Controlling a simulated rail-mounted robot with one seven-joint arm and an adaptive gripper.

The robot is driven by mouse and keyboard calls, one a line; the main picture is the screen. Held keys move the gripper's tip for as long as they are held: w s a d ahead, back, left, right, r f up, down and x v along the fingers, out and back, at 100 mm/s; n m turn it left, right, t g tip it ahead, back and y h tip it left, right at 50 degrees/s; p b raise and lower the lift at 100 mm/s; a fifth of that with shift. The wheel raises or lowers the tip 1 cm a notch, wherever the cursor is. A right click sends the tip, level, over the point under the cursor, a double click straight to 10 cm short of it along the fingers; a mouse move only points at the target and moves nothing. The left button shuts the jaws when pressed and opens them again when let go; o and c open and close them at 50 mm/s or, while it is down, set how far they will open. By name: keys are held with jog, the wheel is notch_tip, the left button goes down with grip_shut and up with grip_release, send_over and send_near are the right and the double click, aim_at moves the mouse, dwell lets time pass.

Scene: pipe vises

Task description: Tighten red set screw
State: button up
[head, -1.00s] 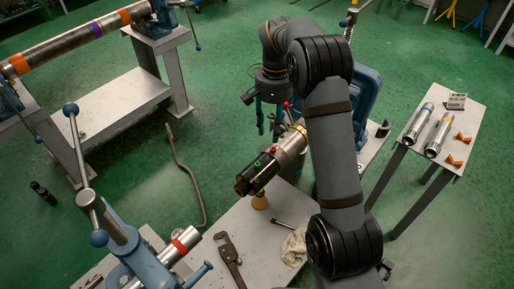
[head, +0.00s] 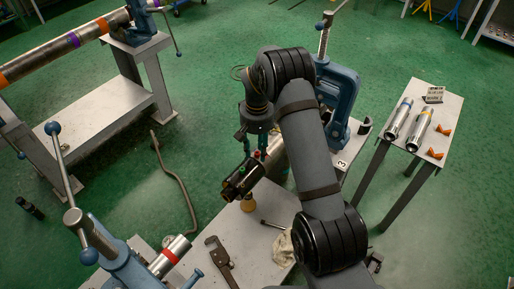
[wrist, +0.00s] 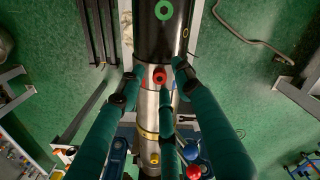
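A pipe with a black end section (head: 242,180) and a steel body (wrist: 152,110) lies below my gripper. In the wrist view the red set screw (wrist: 159,76) sits on the pipe just beyond the edge of the black section. My three-fingered gripper (wrist: 158,80) has teal fingers spread around the screw. The fingers are open, and I cannot tell whether any tip touches it. In the head view my gripper (head: 252,146) points down over the pipe. A green ring mark (wrist: 164,10) shows on the black section.
A blue vise (head: 340,95) stands behind my arm, and another vise (head: 95,240) is at the front left. A wrench (head: 220,262) and a cloth (head: 283,246) lie on the bench. A side table (head: 442,106) holds pipes and orange parts. Green floor is open between them.

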jog(key=c, duration=0.3)
grip_shut()
dwell(0.3)
